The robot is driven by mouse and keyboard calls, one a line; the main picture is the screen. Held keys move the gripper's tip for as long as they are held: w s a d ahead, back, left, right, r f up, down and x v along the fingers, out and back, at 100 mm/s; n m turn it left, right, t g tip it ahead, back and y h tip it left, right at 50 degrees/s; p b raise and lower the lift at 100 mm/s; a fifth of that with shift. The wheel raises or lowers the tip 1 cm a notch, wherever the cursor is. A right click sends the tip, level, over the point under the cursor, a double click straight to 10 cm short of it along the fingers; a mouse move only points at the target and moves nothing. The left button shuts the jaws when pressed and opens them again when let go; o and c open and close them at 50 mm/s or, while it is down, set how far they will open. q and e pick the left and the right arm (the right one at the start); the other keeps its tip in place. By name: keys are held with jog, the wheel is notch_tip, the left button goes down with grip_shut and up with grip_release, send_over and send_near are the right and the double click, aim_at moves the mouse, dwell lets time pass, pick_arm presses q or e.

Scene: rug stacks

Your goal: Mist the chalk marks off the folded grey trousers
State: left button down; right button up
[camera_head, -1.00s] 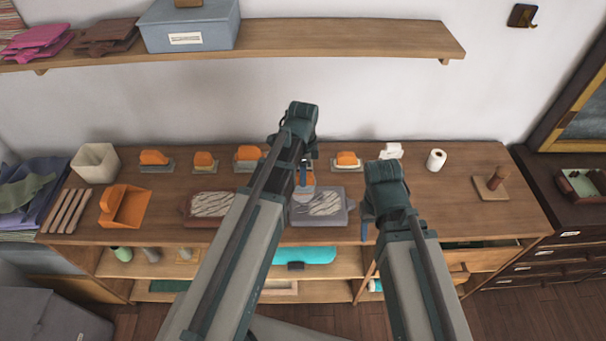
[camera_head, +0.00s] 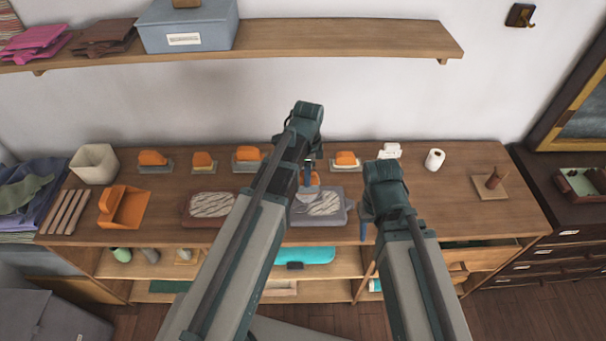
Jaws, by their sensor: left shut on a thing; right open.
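The folded grey trousers (camera_head: 335,217) lie on the bench top, with white streaky chalk marks on their upper face. My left arm covers part of their left side. My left gripper (camera_head: 308,172) is above their upper left part, shut on a small bottle (camera_head: 304,195) with an orange part and a pale grey body. The bottle is mostly hidden by the gripper, and I cannot tell whether it touches the trousers. My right gripper (camera_head: 364,230) is open and empty, just right of the trousers near the bench's front edge.
A reddish-brown folded piece (camera_head: 198,211) with similar white streaks lies left of the trousers. Several orange-handled brushes (camera_head: 152,158) line the back. An orange dustpan (camera_head: 128,208), a white bin (camera_head: 94,164) and a paper roll (camera_head: 434,159) stand around. The bench's right middle is clear.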

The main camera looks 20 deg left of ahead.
pick_arm(q)
jog(key=shift+w+d, duration=0.2)
jog(key=shift+d, duration=0.5)
jog(key=shift+d, duration=0.15)
jog(key=shift+w+d+r, duration=0.1)
jog(key=shift+w+d, duration=0.1)
jog(key=shift+d, duration=0.45)
jog(key=shift+w+d, duration=0.2)
jog(key=shift+d, duration=0.45)
jog(key=shift+d, duration=0.15)
jog(key=shift+w+d, duration=0.2)
jog(key=shift+d, duration=0.45)
jog(key=shift+w+d, duration=0.2)
jog(key=shift+d, duration=0.45)
jog(key=shift+w+d, duration=0.15)
jog(key=shift+d, duration=0.3)
